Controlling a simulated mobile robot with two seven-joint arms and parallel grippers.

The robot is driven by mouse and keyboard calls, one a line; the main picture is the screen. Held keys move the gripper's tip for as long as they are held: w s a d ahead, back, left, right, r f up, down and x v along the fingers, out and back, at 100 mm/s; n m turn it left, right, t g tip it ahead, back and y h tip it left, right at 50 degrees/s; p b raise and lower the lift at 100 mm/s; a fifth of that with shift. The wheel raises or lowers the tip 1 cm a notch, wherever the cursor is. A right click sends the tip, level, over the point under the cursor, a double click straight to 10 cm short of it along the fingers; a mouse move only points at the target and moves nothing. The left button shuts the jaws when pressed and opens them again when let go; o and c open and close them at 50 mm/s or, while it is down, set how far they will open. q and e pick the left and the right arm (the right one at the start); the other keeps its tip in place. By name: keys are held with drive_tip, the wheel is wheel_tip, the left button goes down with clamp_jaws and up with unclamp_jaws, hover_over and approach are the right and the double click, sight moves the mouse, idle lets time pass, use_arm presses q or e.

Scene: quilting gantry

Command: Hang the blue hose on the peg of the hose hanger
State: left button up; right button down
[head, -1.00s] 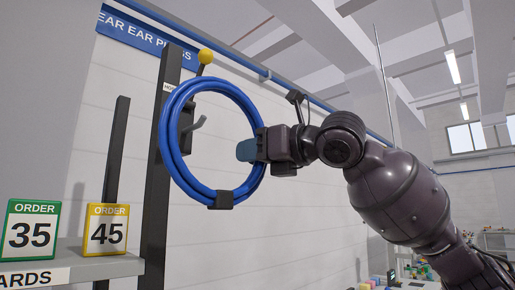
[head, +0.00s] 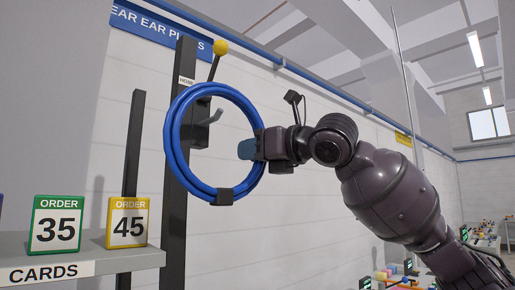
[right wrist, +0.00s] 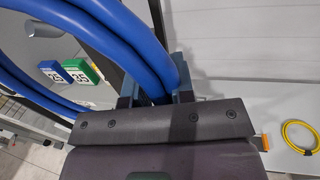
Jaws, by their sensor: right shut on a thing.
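The blue hose (head: 171,150) is a coiled ring with a black clip at its bottom, held up in front of the hanger's dark post. My right gripper (head: 250,149) is shut on the ring's right side. The hose also shows in the right wrist view (right wrist: 118,32), running between the fingers. The hose hanger (head: 200,133) has a grey upturned peg (head: 213,117), seen inside the ring's opening, upper middle. Whether the peg reaches through the ring's plane I cannot tell. A grey rod end, likely the peg, shows in the right wrist view (right wrist: 42,27). My left gripper is out of view.
A yellow ball on a stalk (head: 220,47) rises above the hanger. A shelf (head: 120,258) with a green order card (head: 57,224) and a yellow one (head: 128,222) stands lower left. A yellow ring (right wrist: 300,137) shows at right in the right wrist view.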

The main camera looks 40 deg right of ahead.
drive_tip(key=shift+w+a+f+p, duration=0.1)
drive_tip(key=shift+w+f, duration=0.2)
drive_tip(key=shift+w, duration=0.5)
drive_tip(key=shift+w+a+f+p, duration=0.1)
drive_tip(key=shift+w+f, duration=0.2)
drive_tip(key=shift+w, duration=0.5)
drive_tip(key=shift+w+f+p, duration=0.1)
drive_tip(key=shift+w+f, duration=0.2)
drive_tip(key=shift+w, duration=0.5)
drive_tip(key=c, duration=0.9)
unclamp_jaws()
drive_tip(key=shift+s, duration=0.15)
